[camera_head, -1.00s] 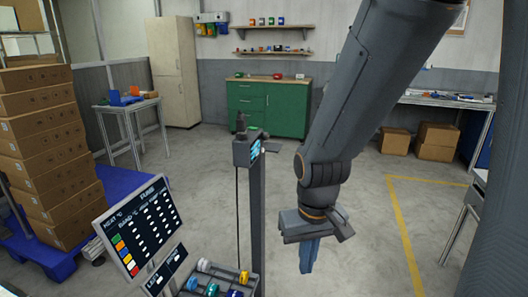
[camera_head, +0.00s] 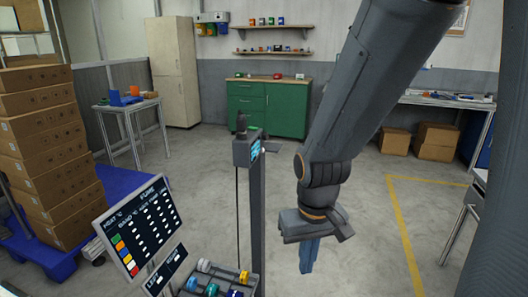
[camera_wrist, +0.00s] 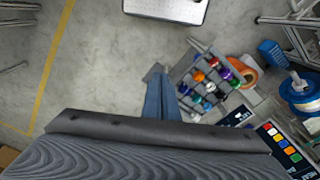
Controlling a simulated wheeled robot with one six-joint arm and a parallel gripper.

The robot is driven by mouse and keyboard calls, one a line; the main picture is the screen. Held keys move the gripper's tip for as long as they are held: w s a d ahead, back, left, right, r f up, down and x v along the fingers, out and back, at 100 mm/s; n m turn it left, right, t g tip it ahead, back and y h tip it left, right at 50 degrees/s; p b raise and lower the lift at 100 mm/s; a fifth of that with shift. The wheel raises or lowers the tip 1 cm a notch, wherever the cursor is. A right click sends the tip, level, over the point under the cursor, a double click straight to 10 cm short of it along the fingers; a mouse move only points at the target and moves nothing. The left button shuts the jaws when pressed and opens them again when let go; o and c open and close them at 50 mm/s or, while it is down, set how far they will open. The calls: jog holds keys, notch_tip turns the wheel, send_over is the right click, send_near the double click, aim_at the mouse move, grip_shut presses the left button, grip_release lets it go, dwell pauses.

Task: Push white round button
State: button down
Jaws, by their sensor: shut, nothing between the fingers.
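My gripper (camera_head: 308,268) hangs fingers down over open floor, right of the dark post, shut and empty. Its blue-grey fingers also show in the wrist view (camera_wrist: 155,72). On top of the green cabinet (camera_head: 268,105) at the far wall stand a small green item (camera_head: 238,75), a red item (camera_head: 277,76) and a small pale item (camera_head: 299,76). They are too small to tell whether the pale one is the white round button. My gripper is far from them.
Stacked boxes (camera_head: 45,150) are on a blue pallet at left. A small table (camera_head: 125,105) stands behind.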

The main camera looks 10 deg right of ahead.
aim_at(263, 150)
jog(key=shift+w, duration=0.1)
jog(key=w+d+r+m+t+y+p, duration=0.1)
jog(key=w+d+r+m+t, duration=0.1)
jog(key=w, duration=0.9)
jog(key=w+d+r+m+t+y+p, duration=0.1)
jog(key=w+d+t, duration=0.4)
jog(key=w, duration=0.7)
jog(key=w+d+r+m+t+y+p, duration=0.2)
jog(key=w+t, duration=0.5)
jog(key=w, duration=0.5)
notch_tip(263, 150, up, 3)
jog(key=d+m+p, duration=0.1)
jog(key=d+m, duration=0.1)
jog(key=m, duration=0.1)
jog(key=shift+r, duration=0.2)
jog(key=shift+w+a, duration=0.1)
jog(key=shift+w, duration=0.05)
jog(key=w+a, duration=0.1)
jog(key=a, duration=0.1)
jog(key=w+a+b, duration=0.1)
jog(key=a, duration=0.1)
jog(key=w+a, duration=0.1)
jog(key=shift+w+a+b, duration=0.15)
jog(key=shift+a+b, duration=0.2)
jog(key=shift+a, duration=0.05)
jog(key=shift+w+a, duration=0.5)
jog(key=shift+a, duration=0.3)
jog(key=shift+a, duration=0.1)
